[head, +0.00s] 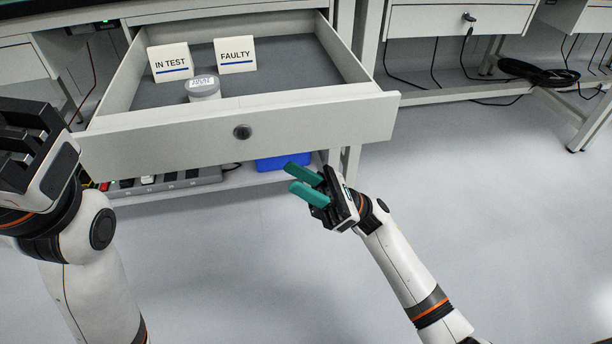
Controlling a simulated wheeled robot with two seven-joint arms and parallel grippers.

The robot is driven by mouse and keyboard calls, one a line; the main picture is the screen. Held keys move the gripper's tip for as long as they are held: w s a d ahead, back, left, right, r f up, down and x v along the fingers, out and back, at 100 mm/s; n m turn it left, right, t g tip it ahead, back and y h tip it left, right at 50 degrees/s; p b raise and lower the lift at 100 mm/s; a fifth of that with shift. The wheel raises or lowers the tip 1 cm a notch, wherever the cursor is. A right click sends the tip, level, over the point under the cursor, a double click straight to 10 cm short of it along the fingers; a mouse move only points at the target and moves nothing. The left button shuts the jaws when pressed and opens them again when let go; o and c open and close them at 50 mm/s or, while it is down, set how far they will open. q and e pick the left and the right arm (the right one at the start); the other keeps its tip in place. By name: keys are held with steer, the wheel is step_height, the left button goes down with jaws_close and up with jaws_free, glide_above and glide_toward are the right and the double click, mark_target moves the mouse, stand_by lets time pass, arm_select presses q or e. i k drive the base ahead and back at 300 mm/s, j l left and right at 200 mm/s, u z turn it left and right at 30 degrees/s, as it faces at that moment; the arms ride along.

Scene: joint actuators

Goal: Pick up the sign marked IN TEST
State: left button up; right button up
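The white sign marked IN TEST (170,61) stands at the back left inside an open drawer (240,134). It has black letters and a blue line. My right gripper (297,179) has green fingers that are apart with nothing between them. It is in front of the drawer and lower, to the right of the sign and away from it. My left gripper (20,140) is at the left edge, left of the drawer. Its fingertips are not clearly seen.
A white sign marked FAULTY (235,55) stands right of the IN TEST sign. A round lidded jar (202,88) is in front of both signs. The drawer front has a dark round knob (242,132). A blue bin (283,162) sits on the shelf below. Floor at right is clear.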

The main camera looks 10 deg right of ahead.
mark_target(173, 62)
steer(key=k, duration=1)
